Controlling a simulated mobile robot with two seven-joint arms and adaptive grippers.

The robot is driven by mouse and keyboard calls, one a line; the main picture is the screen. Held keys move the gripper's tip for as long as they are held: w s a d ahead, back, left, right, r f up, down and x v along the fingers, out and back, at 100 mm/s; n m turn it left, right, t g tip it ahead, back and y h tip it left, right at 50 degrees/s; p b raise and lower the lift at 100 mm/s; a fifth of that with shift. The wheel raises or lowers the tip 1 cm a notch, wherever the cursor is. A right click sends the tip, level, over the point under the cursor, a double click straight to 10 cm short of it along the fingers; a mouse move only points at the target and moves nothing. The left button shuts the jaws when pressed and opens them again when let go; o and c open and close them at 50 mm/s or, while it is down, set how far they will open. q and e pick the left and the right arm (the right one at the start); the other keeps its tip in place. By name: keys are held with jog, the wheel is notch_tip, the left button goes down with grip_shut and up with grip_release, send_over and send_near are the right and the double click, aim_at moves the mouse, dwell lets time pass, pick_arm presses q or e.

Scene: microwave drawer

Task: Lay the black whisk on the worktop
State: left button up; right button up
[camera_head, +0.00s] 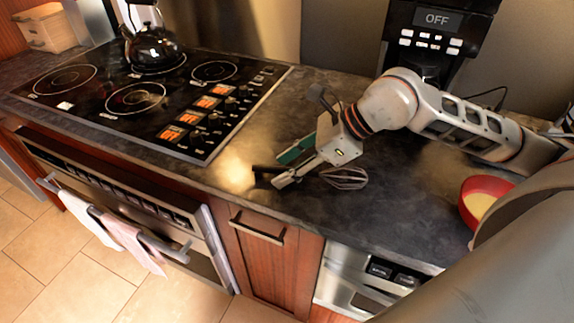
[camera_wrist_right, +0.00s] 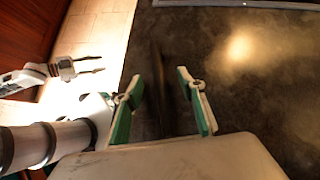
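The black whisk (camera_head: 345,178) appears to lie on the dark worktop (camera_head: 390,215), its wire loops under my right gripper and its dark handle pointing left toward the worktop's front edge. My right gripper (camera_head: 280,170) is low over the worktop, its green-backed fingers spread on either side of the handle. In the right wrist view, the blurred handle (camera_wrist_right: 158,60) shows between the open fingers with a gap on each side. My left gripper (camera_wrist_right: 92,64) shows in the right wrist view, open and empty, over the floor away from the whisk.
A cooktop (camera_head: 135,97) with a black kettle (camera_head: 154,50) is left of the whisk. A red bowl (camera_head: 478,200) with yellow contents stands at the right, near my arm. A black coffee machine (camera_head: 435,40) is at the back. The worktop in front of the bowl is clear.

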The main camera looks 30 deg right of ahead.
jog(key=o, duration=0.5)
jog(key=shift+o, duration=0.2)
jog(key=v, duration=1)
jog(key=shift+d+r, duration=0.1)
jog(key=shift+d, duration=0.15)
jog(key=shift+v, duration=0.75)
jog(key=shift+a, duration=0.1)
